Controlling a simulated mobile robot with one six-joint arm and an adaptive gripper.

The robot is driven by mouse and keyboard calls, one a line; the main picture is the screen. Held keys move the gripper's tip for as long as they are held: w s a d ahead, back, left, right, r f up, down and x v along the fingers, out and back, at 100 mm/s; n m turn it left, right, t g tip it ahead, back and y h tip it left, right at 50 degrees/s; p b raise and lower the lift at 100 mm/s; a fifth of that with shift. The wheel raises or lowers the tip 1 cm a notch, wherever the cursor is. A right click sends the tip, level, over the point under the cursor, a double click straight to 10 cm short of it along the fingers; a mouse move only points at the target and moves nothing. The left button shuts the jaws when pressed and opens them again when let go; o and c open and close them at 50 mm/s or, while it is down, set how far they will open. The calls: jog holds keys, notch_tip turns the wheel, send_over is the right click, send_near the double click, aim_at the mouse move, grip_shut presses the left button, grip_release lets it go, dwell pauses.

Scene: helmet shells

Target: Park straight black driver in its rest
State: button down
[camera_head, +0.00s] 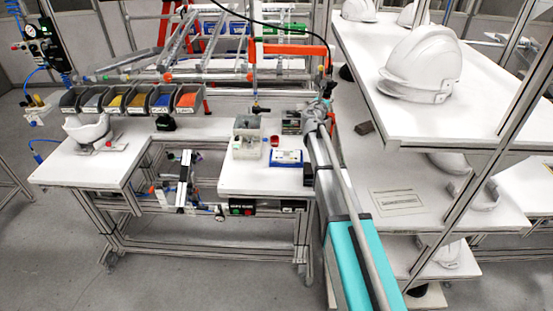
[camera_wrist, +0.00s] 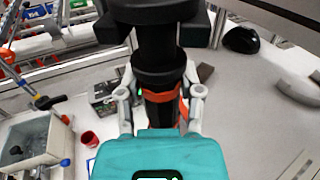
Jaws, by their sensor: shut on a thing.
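My gripper (camera_wrist: 160,96) is shut around the straight black driver (camera_wrist: 155,45), a thick black cylinder with orange bands, seen up close in the wrist view. One grey finger presses on each side near the orange bands. In the head view my gripper (camera_head: 318,116) is over the right end of the workbench; the driver is too small to make out there. A dark grey fixture (camera_wrist: 104,96) stands left of the gripper in the wrist view, and also shows in the head view (camera_head: 291,124). I cannot tell whether it is the rest, or whether the driver touches anything.
A clear bin (camera_wrist: 30,143) and a red cup (camera_wrist: 88,138) stand left of the gripper. A blue-and-white box (camera_head: 286,158) lies at the bench's front. A shelf unit with white helmet shells (camera_head: 421,68) rises close on the right. Several coloured part bins (camera_head: 135,100) line the back left.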

jog(key=shift+w+d, duration=0.9)
jog(key=shift+d, duration=0.2)
jog(key=shift+c, duration=0.8)
grip_release()
jog(key=shift+o, duration=0.8)
jog(key=shift+s, duration=0.1)
jog(key=v, duration=1.1)
